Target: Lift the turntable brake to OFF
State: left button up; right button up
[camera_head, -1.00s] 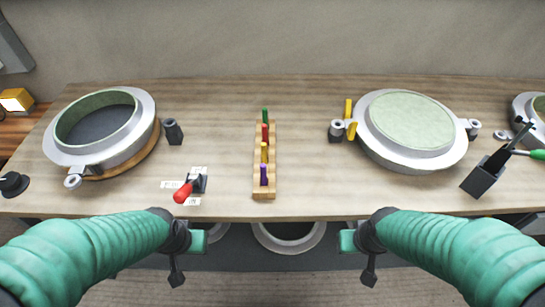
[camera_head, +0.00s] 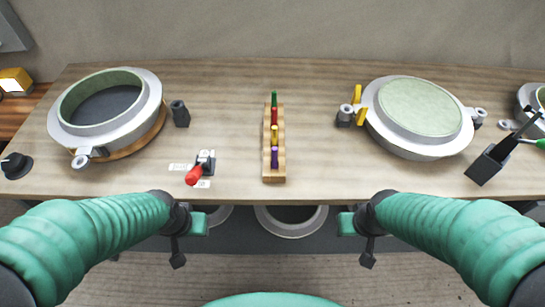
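The brake lever has a red handle (camera_head: 195,175) and a dark base (camera_head: 206,160) near the table's front edge, left of centre. Its red end points toward me and to the left, and small white labels lie around it. The left mould on its turntable (camera_head: 105,115) stands behind and to the left of the lever. My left gripper (camera_head: 199,224) is in front of the table edge, below the lever and apart from it. My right gripper (camera_head: 347,224) is also in front of the edge, touching nothing. The fingers are too small and edge-on to tell open from shut.
A wooden rack with coloured pegs (camera_head: 274,170) stands at mid-table. A dark post (camera_head: 179,113) is behind the lever. Bare tabletop lies between lever and rack.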

aim_at(193, 176)
jog(key=k+u, duration=0.25)
jog(key=k, duration=0.3)
jog(key=k+j+u, duration=0.25)
jog(key=k, duration=0.25)
